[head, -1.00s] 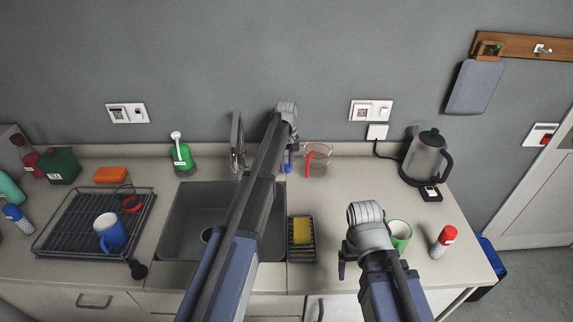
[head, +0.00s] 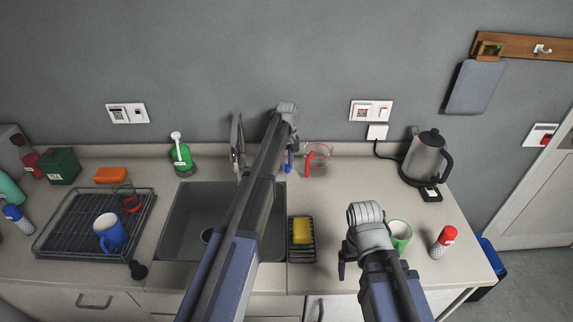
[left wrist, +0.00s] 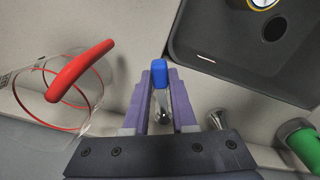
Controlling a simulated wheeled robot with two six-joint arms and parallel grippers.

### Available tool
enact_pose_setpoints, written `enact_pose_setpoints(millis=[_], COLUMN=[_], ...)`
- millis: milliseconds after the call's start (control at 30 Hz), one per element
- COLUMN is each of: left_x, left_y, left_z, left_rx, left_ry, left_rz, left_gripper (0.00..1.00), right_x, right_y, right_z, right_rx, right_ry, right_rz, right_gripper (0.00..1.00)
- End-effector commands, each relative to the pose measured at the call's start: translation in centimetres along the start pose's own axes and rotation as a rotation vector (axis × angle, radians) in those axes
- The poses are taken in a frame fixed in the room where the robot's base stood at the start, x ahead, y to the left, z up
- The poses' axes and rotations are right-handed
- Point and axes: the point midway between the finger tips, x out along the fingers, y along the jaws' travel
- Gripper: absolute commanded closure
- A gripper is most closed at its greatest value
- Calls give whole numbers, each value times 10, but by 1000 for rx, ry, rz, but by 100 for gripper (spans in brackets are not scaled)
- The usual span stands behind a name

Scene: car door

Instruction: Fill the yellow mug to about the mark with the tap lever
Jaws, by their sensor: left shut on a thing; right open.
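My left gripper (left wrist: 160,88) is shut on the blue-tipped tap lever (left wrist: 160,68), which sits between its purple fingers. The lever's blue end also shows below the arm in the head view (head: 288,166). The tap spout (head: 237,142) rises at the back of the sink. A small part of the yellow mug (left wrist: 262,3) shows in the sink at the top edge of the left wrist view. My left arm hides it in the head view. Its mark and water level cannot be seen. My right gripper (head: 344,264) is open near the counter front.
The sink (head: 180,215) lies under my left arm. A glass jug with a red handle (head: 318,160) stands close right of the lever. A green bottle (head: 181,156) stands behind the sink. A green mug (head: 400,234) is beside my right gripper.

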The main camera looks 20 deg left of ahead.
Motion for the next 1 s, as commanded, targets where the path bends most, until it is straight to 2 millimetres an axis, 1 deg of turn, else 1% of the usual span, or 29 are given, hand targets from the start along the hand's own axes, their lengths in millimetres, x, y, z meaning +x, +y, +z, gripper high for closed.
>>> enact_pose_setpoints(millis=[433,567,800,1000], left_x=[0,0,0,0], left_y=[-2,-10,-26,-32], left_z=[0,0,-4,-7], left_rx=[15,113,346,432], left_ry=[0,0,0,0], left_rz=[0,0,0,0], left_gripper=[100,100,100,100], right_x=[0,0,0,0], right_y=[0,0,0,0], right_z=[0,0,0,0], right_rx=[0,0,0,0], right_ry=[0,0,0,0], right_rz=[0,0,0,0], right_gripper=[14,14,14,14])
